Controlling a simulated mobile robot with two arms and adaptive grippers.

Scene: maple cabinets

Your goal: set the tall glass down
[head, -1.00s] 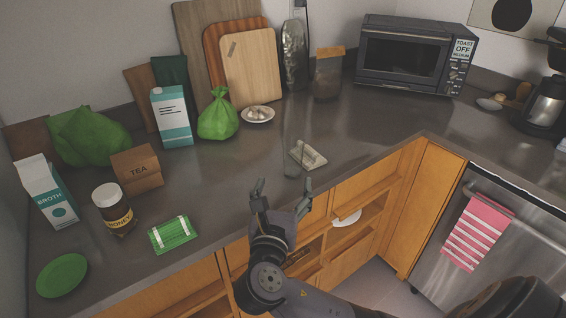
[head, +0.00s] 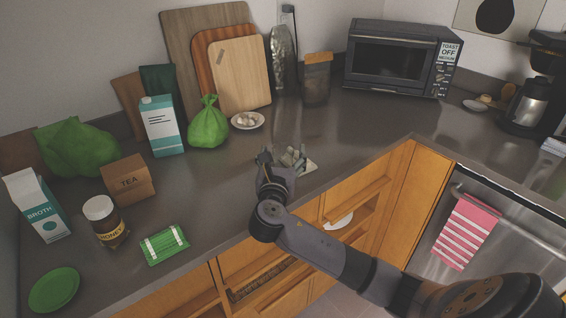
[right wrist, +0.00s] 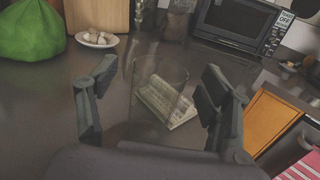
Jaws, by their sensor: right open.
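The tall glass (right wrist: 143,110) is clear and faint. In the right wrist view it appears upright between the fingers of my right gripper (right wrist: 158,78), with dark gaps visible on both sides. The gripper is open. In the head view the right gripper (head: 281,158) is low over the counter near its front edge, and the glass is hard to make out there. Whether the glass base touches the counter cannot be told clearly. My left gripper is not in view.
A plate of mushrooms (head: 248,121), a green bag (head: 208,125) and cutting boards (head: 240,75) stand behind. The counter (head: 365,125) to the right is clear.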

